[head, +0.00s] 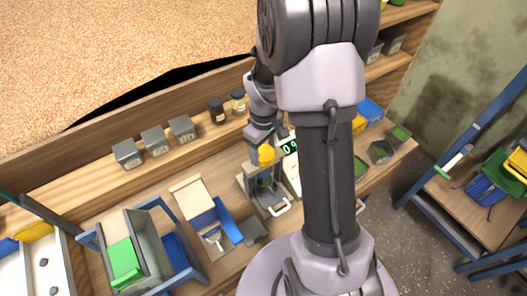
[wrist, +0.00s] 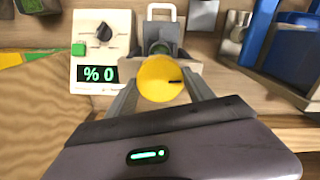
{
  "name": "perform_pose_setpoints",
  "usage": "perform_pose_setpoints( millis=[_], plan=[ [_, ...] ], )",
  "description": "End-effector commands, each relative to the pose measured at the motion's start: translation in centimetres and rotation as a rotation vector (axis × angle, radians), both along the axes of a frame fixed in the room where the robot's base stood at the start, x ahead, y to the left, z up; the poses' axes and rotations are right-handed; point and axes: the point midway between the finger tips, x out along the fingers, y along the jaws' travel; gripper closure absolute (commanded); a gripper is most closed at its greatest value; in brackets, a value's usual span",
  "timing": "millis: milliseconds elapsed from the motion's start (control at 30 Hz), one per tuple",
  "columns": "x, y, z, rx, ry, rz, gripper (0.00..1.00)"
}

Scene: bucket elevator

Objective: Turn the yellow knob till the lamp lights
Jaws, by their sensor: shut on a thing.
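The yellow knob (wrist: 158,78) is round and has a short dark mark on its right side in the wrist view. It sits on top of a small grey device (head: 253,186) with a pale handle on the workbench; the knob also shows in the head view (head: 266,155). My gripper (wrist: 161,88) comes at the knob from above, with one finger on each side, and is shut on it. In the head view my gripper (head: 264,141) partly hides the knob and device. I cannot make out a lit lamp.
Beside the device stands a white panel (wrist: 92,52) with a black dial, a green button and a green display showing 0 %. Blue bins (wrist: 292,50) stand on the other side. Small grey boxes (head: 154,140) and dark jars (head: 217,110) line the shelf behind.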

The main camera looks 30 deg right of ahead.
Motion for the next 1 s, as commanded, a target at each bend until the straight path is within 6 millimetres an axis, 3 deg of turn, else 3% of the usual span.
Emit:
perform_pose_setpoints(
  millis=[1000],
  plan=[
    [0.11,-0.07,-0.11,-0.001,-0.003,-0.959,0.79]
  ],
)
